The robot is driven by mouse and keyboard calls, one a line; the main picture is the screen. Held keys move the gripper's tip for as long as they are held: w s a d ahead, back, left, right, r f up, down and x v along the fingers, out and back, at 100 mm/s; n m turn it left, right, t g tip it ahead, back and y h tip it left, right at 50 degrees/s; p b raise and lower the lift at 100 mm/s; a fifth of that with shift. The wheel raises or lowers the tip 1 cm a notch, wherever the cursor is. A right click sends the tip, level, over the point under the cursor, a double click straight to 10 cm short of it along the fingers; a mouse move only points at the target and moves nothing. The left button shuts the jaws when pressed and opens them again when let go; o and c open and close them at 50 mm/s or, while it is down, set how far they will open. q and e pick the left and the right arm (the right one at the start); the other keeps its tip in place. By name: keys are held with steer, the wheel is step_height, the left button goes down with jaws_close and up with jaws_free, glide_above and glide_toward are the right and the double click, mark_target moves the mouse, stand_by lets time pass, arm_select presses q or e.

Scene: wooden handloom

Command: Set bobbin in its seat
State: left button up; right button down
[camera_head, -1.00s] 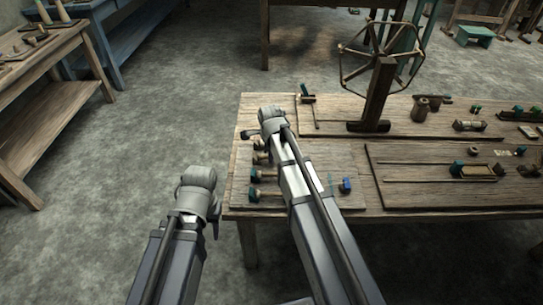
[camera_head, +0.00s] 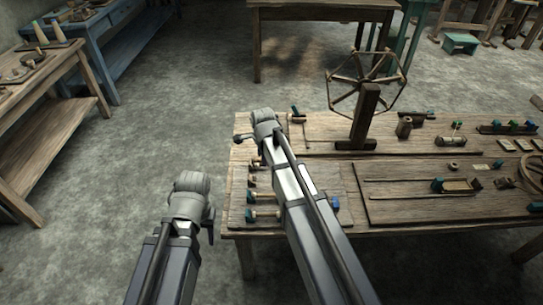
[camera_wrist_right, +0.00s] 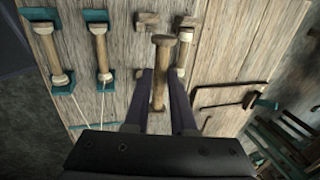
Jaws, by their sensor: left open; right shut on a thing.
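In the right wrist view, my right gripper (camera_wrist_right: 164,80) is shut on a wooden bobbin (camera_wrist_right: 160,62), a pale spindle with a flared round head. Small wooden seat brackets (camera_wrist_right: 187,21) stand on the board on either side of the held bobbin. The bobbin appears above the board, and I cannot tell whether it touches a bracket. In the head view, my right gripper (camera_head: 265,123) is over the back left part of the table; its jaws and bobbin are hidden by the arm. My left gripper (camera_head: 195,190) is open and empty, left of the table.
Two other bobbins (camera_wrist_right: 101,52) lie in teal seats with pale threads. The wooden table (camera_head: 300,128) also carries a spoked winder (camera_head: 368,100), a slotted board (camera_head: 420,205) and small parts. Clear floor (camera_head: 110,200) lies left of the table.

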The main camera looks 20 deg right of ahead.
steer(key=shift+r, duration=0.1)
step_height(320, 180, up, 17)
steer(key=p, duration=1.7)
